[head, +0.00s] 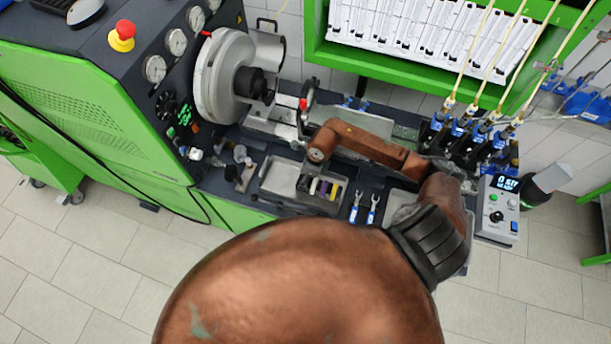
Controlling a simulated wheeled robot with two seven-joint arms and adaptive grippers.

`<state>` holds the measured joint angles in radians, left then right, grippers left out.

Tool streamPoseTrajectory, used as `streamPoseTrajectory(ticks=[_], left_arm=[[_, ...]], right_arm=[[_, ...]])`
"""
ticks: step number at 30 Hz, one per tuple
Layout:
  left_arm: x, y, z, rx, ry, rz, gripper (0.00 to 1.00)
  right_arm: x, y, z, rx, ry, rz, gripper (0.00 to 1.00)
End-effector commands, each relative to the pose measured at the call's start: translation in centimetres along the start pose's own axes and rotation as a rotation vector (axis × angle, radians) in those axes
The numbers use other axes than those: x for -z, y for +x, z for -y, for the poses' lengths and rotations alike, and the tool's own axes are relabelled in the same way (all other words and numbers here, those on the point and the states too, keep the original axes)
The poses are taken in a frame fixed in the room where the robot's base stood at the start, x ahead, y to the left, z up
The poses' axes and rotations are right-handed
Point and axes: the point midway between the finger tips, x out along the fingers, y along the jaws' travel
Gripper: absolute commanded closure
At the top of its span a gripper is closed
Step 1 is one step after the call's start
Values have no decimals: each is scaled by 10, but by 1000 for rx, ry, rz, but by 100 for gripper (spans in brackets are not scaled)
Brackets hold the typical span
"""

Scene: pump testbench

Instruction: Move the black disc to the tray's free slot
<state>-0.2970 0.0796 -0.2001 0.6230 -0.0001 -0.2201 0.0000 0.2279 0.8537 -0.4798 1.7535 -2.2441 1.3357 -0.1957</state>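A grey tray (278,181) lies on the bench left of centre. Several thin discs stand on edge in its slots at the right end, among them a purple one (320,188) and a yellow one (328,190). Dark pieces stand beside them, but they are too small to tell whether one is the black disc. I cannot make out a free slot. A copper-coloured arm of mine fills the lower middle and bends over the bench to the right of the tray. I see no gripper fingers of either hand.
A green machine (75,115) with gauges and a large grey chuck (222,78) stands at the left. Two blue-ended wrenches (363,208) lie right of the tray. Injectors with lines (470,135) and a control box (497,210) stand at the right.

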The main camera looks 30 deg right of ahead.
Motion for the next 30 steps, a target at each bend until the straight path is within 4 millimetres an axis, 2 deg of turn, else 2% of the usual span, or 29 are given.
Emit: streamPoseTrajectory(ticks=[30], left_arm=[[-6,5,0,0,-1,7,76]], right_arm=[[0,3,0,0,0,0,66]])
